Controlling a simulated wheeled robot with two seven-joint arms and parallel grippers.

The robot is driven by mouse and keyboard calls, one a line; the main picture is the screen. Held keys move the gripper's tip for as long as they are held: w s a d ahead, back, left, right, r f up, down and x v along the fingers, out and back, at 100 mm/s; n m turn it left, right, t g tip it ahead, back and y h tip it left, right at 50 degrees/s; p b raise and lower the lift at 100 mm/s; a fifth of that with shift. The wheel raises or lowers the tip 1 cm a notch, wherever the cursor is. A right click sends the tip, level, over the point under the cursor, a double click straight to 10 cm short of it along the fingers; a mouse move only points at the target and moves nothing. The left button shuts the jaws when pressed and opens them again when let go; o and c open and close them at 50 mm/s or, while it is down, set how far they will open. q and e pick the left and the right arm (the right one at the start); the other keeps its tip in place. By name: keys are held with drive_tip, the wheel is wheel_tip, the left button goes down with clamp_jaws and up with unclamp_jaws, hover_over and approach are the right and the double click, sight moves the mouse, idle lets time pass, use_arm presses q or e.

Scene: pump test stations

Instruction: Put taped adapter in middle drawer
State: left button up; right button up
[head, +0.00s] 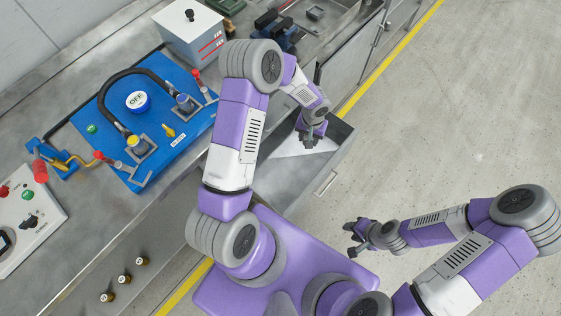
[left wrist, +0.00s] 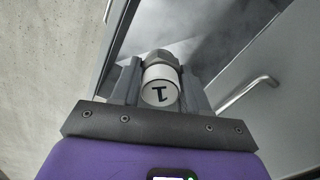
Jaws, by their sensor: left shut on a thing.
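The taped adapter (left wrist: 160,88) is a short cylinder wrapped in white tape with a dark mark, with a grey metal hex end. My left gripper (left wrist: 160,90) is shut on it in the left wrist view. In the head view my left gripper (head: 312,138) is over the far end of an open drawer (head: 340,160), and the adapter is too small to make out there. The drawer also shows in the left wrist view, with its grey inside beyond the adapter. Which drawer of the stack it is cannot be told. My right gripper (head: 356,238) is open and empty over the floor.
A blue pump board (head: 170,145) with a black hose lies on the bench to the left. A white box (head: 190,32) stands behind it. The drawer handle (head: 325,184) sticks out over the floor. The floor at right is clear.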

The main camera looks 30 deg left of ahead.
use_arm(q)
drive_tip(key=n+b, duration=0.1)
drive_tip(key=b, duration=0.9)
hover_over(297, 169)
wheel_tip(297, 169, down, 30)
drive_tip(key=shift+s+f, duration=0.1)
drive_tip(key=shift+f, duration=0.15)
drive_tip(key=shift+f+b, duration=1.15)
drive_tip(key=shift+f, duration=1.2)
drive_tip(key=shift+r, duration=0.15)
drive_tip(key=shift+f, duration=0.25)
drive_tip(key=o, duration=1.2)
drive_tip(key=shift+r, duration=0.2)
wheel_tip(297, 169, up, 12)
drive_tip(key=p, duration=0.4)
